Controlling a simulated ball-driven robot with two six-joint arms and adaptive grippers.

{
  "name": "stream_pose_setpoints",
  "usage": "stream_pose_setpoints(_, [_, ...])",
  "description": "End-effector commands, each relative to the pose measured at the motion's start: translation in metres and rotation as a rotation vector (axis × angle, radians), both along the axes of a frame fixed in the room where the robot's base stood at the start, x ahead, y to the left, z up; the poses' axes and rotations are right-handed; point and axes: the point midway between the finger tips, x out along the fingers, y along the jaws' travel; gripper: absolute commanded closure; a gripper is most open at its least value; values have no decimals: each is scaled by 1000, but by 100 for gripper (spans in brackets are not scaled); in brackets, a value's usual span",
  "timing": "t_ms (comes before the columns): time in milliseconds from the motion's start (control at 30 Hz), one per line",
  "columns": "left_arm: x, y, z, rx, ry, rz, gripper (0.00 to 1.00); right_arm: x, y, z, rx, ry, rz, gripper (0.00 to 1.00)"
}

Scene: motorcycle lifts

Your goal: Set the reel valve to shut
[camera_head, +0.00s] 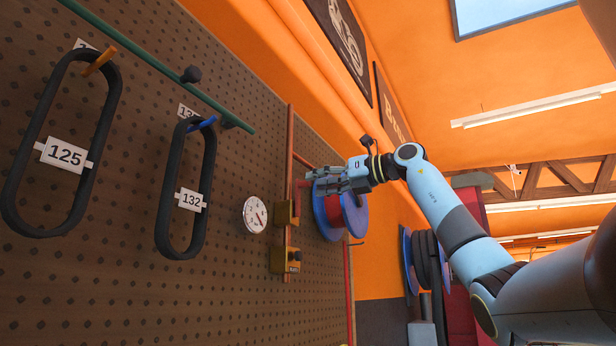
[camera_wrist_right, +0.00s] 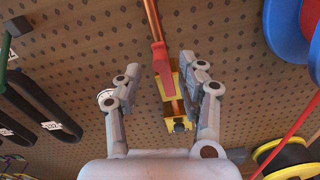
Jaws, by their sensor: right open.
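The reel valve has a red lever (camera_wrist_right: 160,58) on a yellow body, set on a copper pipe against the pegboard. In the wrist view the lever looks roughly in line with the pipe. In the head view the yellow valve body (camera_head: 287,212) sits just below my right gripper (camera_head: 312,183), which partly covers the lever. My right gripper (camera_wrist_right: 158,66) is open. Its two fingers stand on either side of the lever with gaps showing, and it holds nothing. My left gripper is not in view.
A blue-and-red hose reel (camera_head: 333,218) is close beside my right gripper. A second yellow fitting (camera_head: 285,260) is lower on the pipe, with a round gauge (camera_head: 255,214) to its left. Black belts (camera_head: 165,190) hang farther left on the pegboard (camera_head: 120,285).

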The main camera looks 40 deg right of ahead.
Motion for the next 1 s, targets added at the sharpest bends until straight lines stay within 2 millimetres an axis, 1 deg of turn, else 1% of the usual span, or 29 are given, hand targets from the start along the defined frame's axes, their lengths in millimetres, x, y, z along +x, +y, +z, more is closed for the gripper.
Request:
stream_pose_setpoints(33, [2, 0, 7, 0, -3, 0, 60, 9, 4, 3, 2, 1, 3, 60])
stream_pose_setpoints(200, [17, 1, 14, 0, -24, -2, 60, 26, 8, 1, 1, 0, 1, 60])
stream_pose_setpoints(300, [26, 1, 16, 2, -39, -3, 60, 30, 9, 0, -1, 0, 0, 60])
stream_pose_setpoints(367, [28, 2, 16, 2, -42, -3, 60, 31, 9, 0, -2, 0, -1, 60])
stream_pose_setpoints(533, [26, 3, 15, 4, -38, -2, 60, 31, 9, -1, -2, 0, -1, 60])
stream_pose_setpoints(567, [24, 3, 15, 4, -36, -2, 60, 31, 9, -1, -1, 0, -1, 61])
stream_pose_setpoints(800, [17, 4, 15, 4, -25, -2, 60, 31, 9, -1, -1, 0, -1, 93])
stream_pose_setpoints(867, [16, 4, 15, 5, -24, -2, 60, 31, 9, -1, -1, 0, -1, 100])
stream_pose_setpoints(1000, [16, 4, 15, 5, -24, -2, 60, 31, 9, 0, -1, 0, -1, 100])
